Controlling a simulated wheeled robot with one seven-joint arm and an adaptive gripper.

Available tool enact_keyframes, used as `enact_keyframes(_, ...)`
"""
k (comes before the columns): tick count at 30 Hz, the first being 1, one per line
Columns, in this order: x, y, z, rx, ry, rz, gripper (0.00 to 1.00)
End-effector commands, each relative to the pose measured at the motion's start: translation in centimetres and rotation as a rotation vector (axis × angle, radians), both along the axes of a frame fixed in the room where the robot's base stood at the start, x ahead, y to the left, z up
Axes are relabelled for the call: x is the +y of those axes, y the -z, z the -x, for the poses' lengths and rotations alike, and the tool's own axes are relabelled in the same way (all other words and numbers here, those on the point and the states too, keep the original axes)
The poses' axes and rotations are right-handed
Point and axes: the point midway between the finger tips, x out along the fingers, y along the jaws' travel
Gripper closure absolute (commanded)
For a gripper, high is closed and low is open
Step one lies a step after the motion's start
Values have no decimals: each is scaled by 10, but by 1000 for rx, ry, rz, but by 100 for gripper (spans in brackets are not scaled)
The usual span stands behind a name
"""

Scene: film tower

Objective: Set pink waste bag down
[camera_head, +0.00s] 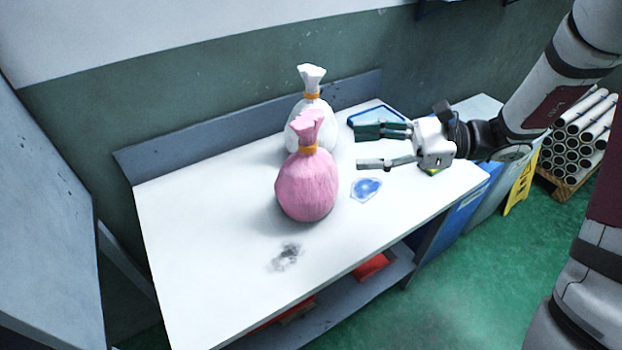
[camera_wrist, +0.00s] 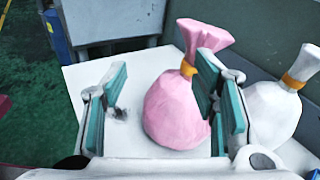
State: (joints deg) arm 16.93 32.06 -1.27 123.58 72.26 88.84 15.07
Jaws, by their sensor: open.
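The pink waste bag (camera_head: 306,186) stands upright on the white table (camera_head: 190,220), its neck tied with an orange band. My gripper (camera_head: 362,148) is open and empty, to the right of the bag and apart from it. In the wrist view the pink bag (camera_wrist: 176,108) shows ahead of my gripper (camera_wrist: 165,100), partly hidden behind the right finger.
A white bag (camera_head: 312,105) with an orange band stands just behind the pink one. A blue-edged tray (camera_head: 375,114) and a blue-and-white patch (camera_head: 366,189) lie to the right. A dark smudge (camera_head: 286,257) marks the front. The table's left part is clear.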

Motion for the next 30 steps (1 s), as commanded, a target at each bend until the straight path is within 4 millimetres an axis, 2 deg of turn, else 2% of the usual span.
enact_keyframes(1,-5,17,-15,38,41,-45,46)
enact_keyframes(3,-11,29,-30,74,91,-97,46)
enact_keyframes(6,-17,40,-43,108,138,-146,46)
enact_keyframes(10,-17,45,-51,124,163,-171,46)
enact_keyframes(14,0,44,-53,125,162,-174,46)
enact_keyframes(22,48,44,-62,124,161,-171,46)
enact_keyframes(30,68,45,-66,124,163,-171,46)
